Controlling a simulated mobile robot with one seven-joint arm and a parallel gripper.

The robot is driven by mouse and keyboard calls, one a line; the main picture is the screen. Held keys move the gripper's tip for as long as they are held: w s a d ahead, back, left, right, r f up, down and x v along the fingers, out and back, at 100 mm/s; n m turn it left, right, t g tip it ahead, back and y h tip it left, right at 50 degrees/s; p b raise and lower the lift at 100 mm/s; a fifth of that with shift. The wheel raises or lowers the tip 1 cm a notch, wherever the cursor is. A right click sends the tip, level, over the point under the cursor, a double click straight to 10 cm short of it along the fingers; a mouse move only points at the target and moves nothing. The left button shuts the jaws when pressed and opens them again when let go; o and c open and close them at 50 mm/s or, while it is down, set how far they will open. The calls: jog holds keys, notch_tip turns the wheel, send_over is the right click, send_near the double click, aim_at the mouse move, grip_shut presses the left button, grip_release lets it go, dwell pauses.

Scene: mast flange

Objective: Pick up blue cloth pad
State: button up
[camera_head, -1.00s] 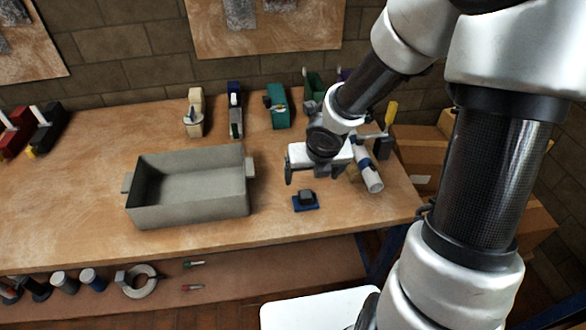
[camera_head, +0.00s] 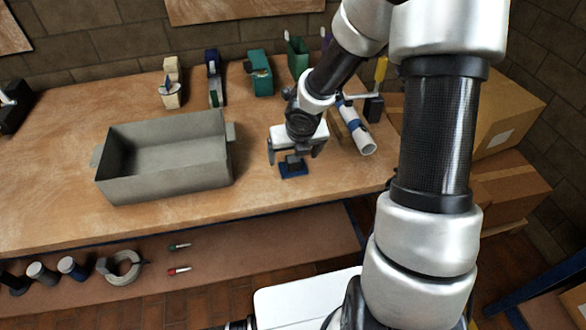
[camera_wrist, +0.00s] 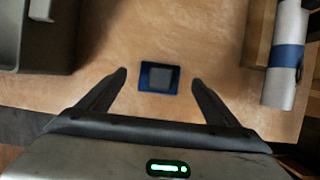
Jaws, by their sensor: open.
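The blue cloth pad (camera_head: 292,171) lies flat on the workbench, to the right of the grey bin. A small grey block (camera_head: 294,161) sits on top of it. In the wrist view the pad (camera_wrist: 144,84) is a small blue square with a grey face in its middle, ahead of my fingertips and between their lines. My gripper (camera_head: 294,156) is open and points down close above the pad. In the wrist view my gripper (camera_wrist: 160,78) shows both fingers spread apart with nothing between them touching.
The grey open bin (camera_head: 215,178) stands to the left on the wooden bench (camera_head: 255,200). A white tube with a blue band (camera_head: 356,128) lies to the right. Several tools stand along the back. Cardboard boxes (camera_head: 500,115) are beyond the bench's right end.

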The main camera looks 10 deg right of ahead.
aim_at(293, 159)
jog(key=b+x, duration=0.1)
jog(key=x, duration=0.2)
jog(key=shift+f+b, duration=0.3)
jog(key=shift+f, duration=0.1)
jog(key=shift+r, duration=0.1)
jog(key=c, duration=1.1)
notch_tip(293, 159, up, 10)
jog(key=p, duration=0.7)
jog(key=shift+c, duration=0.2)
jog(key=o, duration=0.5)
jog(key=shift+d, duration=0.1)
jog(key=c, duration=0.4)
